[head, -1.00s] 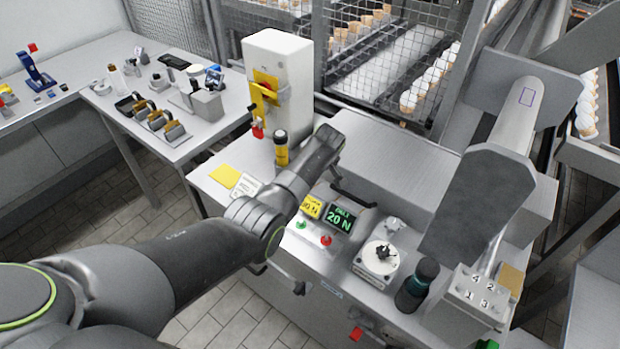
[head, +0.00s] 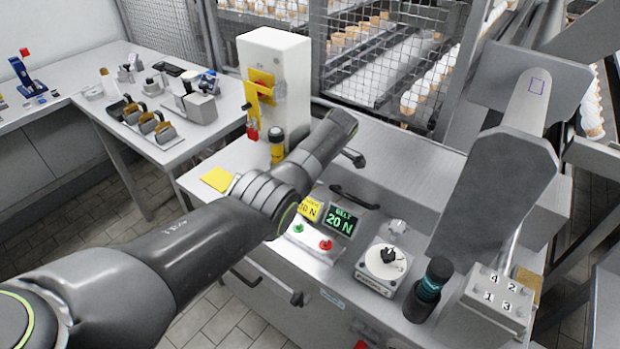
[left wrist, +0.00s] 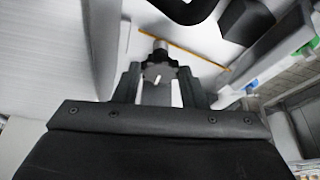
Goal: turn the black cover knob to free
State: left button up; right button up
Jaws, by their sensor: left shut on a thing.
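The black cover knob (left wrist: 160,55) stands at the top centre of the left wrist view, above a pale surface. It is dark and lobed, with a small white mark near it. My left gripper (left wrist: 160,76) has one finger on each side of the knob and is shut on it. In the head view my left arm comes in from the left and reaches over the bench; its fingers and the held knob cannot be made out there. My right gripper is in neither view.
A black bar handle (head: 352,198) lies on the bench behind the green 20 N display (head: 341,221). A white dial (head: 386,262), a dark bottle (head: 428,290) and a numbered block (head: 498,297) stand to the right. A white box (head: 275,75) stands behind my arm.

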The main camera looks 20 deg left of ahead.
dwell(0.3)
pick_arm(q)
jog(key=o, duration=1)
